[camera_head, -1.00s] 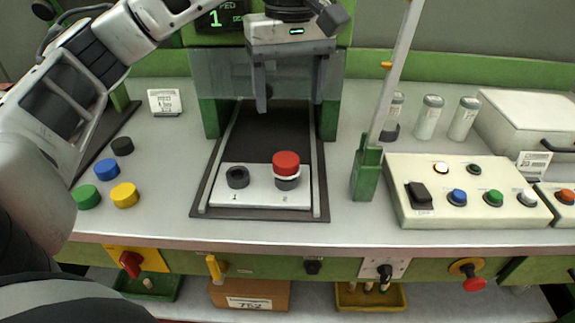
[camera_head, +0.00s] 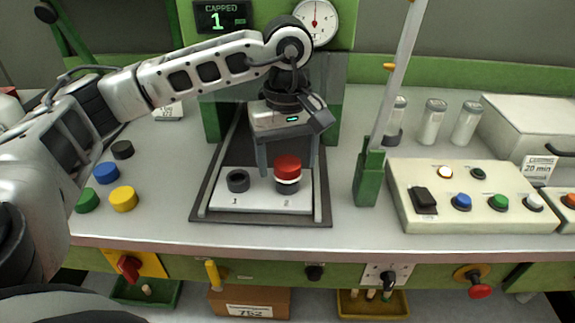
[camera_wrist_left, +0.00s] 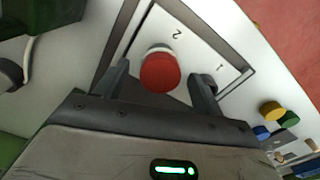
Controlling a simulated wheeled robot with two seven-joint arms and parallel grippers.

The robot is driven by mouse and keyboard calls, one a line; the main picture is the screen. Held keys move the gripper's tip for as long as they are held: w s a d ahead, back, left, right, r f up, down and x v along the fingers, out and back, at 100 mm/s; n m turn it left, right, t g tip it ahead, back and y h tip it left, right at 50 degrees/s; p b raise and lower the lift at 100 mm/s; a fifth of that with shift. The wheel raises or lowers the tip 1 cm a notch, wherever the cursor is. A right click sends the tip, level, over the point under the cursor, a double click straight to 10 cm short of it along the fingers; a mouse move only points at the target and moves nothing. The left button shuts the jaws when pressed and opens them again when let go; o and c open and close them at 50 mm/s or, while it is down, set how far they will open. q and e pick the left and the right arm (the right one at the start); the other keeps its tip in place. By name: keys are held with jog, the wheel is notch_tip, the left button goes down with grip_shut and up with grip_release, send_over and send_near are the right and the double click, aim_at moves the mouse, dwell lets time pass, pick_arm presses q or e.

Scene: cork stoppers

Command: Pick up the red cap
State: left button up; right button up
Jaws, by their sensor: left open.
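The red cap (camera_head: 287,166) sits on top of a small white-and-grey jar in the socket marked 2 of the white plate (camera_head: 262,203). The socket marked 1 (camera_head: 237,181) beside it looks empty. My left gripper (camera_head: 288,172) is open, its fingers pointing down just behind and around the cap in the head view. In the left wrist view the cap (camera_wrist_left: 160,73) shows between the two open fingers, which appear apart from it. My right gripper is not in view.
Loose black (camera_head: 122,149), blue (camera_head: 106,172), green (camera_head: 87,200) and yellow (camera_head: 123,198) caps lie at the left. A green post (camera_head: 369,178) and a button panel (camera_head: 470,200) stand at the right. A green press frame stands behind.

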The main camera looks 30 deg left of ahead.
pick_arm(q)
jog(key=c, duration=1.1)
jog(key=shift+o, duration=0.2)
jog(key=shift+r, duration=0.1)
jog(key=shift+r, duration=0.5)
jog(key=s+d+r, duration=0.3)
jog(key=d+r, duration=0.3)
jog(key=s+d+r, duration=0.3)
jog(key=d+r, duration=0.3)
jog(key=shift+s+d, duration=0.25)
